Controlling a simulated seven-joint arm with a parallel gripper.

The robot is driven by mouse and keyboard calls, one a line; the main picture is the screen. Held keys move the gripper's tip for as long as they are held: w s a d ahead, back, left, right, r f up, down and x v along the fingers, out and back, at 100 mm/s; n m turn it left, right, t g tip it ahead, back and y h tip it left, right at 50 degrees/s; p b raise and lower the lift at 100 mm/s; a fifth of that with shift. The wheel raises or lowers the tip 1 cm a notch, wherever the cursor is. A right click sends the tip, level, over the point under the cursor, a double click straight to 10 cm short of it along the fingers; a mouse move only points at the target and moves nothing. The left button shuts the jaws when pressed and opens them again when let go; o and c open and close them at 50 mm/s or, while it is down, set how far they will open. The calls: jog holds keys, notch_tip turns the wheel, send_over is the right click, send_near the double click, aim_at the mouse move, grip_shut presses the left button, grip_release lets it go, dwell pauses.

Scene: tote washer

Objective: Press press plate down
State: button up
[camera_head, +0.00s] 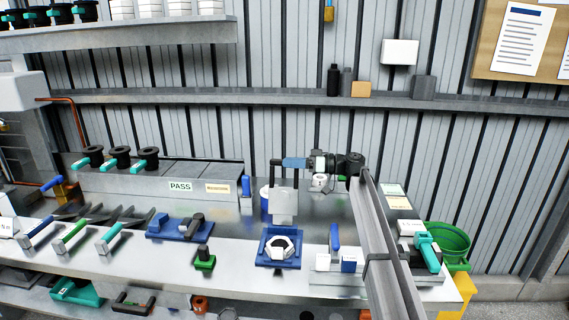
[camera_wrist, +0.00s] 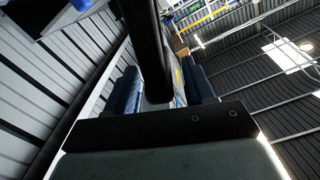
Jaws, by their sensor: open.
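The press plate, which I take to be the pale grey block (camera_head: 284,207) with a dark upright handle (camera_head: 275,178), stands upright above a blue fixture (camera_head: 266,259) holding a white hexagonal ring (camera_head: 280,247). My gripper (camera_head: 294,163) reaches in from the right at the height of the handle's top; its blue fingers are apart. In the wrist view my open gripper (camera_wrist: 161,82) has a blue finger on each side of a black bar (camera_wrist: 146,45), likely the handle. I cannot tell whether they touch it. The plate's underside and any contact with the ring are hidden.
A blue fixture with a dark part (camera_head: 176,226) and a small green block (camera_head: 204,258) lie to the left. A blue-handled item (camera_head: 335,240) stands to the right, near my arm. A long shelf (camera_head: 200,97) runs behind. Bare bench (camera_head: 140,265) shows at front left.

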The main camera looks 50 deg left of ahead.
jog(key=shift+x, duration=1.25)
jog(key=shift+c, duration=0.5)
grip_shut()
